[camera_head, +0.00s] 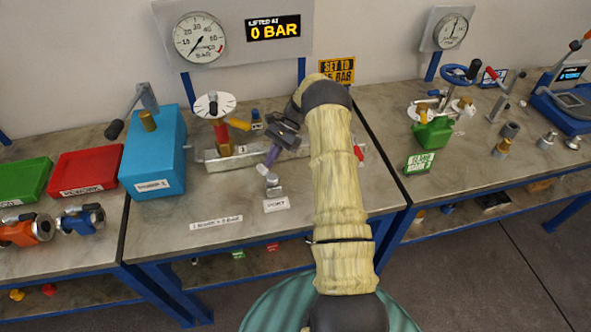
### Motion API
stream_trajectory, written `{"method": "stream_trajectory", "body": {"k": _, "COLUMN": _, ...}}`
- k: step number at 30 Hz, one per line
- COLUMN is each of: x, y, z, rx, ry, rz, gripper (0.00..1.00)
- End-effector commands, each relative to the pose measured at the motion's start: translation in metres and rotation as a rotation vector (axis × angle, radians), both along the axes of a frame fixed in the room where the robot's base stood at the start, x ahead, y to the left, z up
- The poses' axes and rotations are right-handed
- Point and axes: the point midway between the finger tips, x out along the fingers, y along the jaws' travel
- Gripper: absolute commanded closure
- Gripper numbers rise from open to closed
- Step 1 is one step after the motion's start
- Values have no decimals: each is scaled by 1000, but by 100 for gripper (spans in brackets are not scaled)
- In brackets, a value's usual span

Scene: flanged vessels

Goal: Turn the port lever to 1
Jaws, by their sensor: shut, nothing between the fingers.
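A white label reading PORT (276,205) lies on the middle bench, just in front of a small silver fitting (272,184). My sleeved arm hides the manifold's right part. No position numbers by the lever are readable.
A blue box with a crank (153,155) stands left of the manifold. A white dial (214,105) above a red post is close to my gripper's left. A gauge (199,38) and a 0 BAR display (273,28) are behind. The bench front is mostly clear.

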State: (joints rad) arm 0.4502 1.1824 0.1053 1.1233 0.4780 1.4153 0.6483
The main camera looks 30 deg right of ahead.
Motion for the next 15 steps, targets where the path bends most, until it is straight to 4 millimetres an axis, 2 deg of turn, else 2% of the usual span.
{"method": "stream_trajectory", "body": {"k": 4, "x": 1, "y": 11, "z": -3, "rx": 1, "ry": 2, "rz": 110, "gripper": 100}}
{"method": "stream_trajectory", "body": {"k": 15, "x": 1, "y": 17, "z": -1, "rx": 2, "ry": 2, "rz": 99, "gripper": 100}}
